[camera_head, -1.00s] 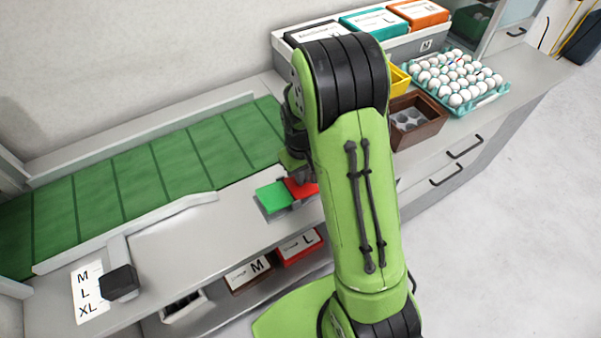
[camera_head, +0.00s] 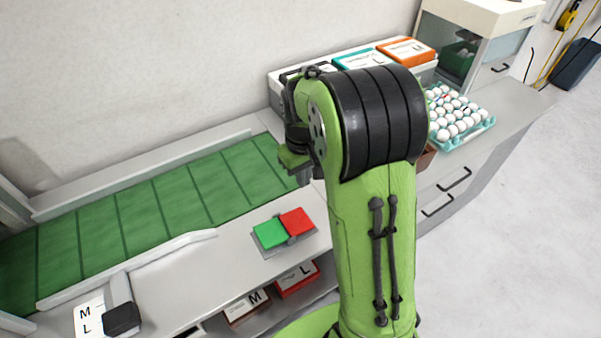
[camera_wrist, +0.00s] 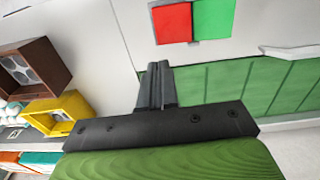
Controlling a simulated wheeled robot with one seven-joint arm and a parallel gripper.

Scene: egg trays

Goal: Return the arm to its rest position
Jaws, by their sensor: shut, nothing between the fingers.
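My green arm (camera_head: 375,235) rises in front of the counter in the head view, with its black-banded elbow at the top. My gripper shows in the wrist view (camera_wrist: 155,82), its two fingers together with nothing between them. In the head view the gripper is mostly hidden behind the arm, and only part of the wrist shows above the counter. The red and green buttons (camera_head: 284,229) sit on a grey plate on the counter, apart from the gripper. They also show at the top of the wrist view (camera_wrist: 192,20).
A green conveyor (camera_head: 160,210) runs along the wall to the left. An egg tray (camera_head: 465,125) stands at the right end of the counter. A yellow bin (camera_wrist: 62,112) and a brown box (camera_wrist: 30,72) show in the wrist view. Labelled boxes (camera_head: 405,50) stand at the back.

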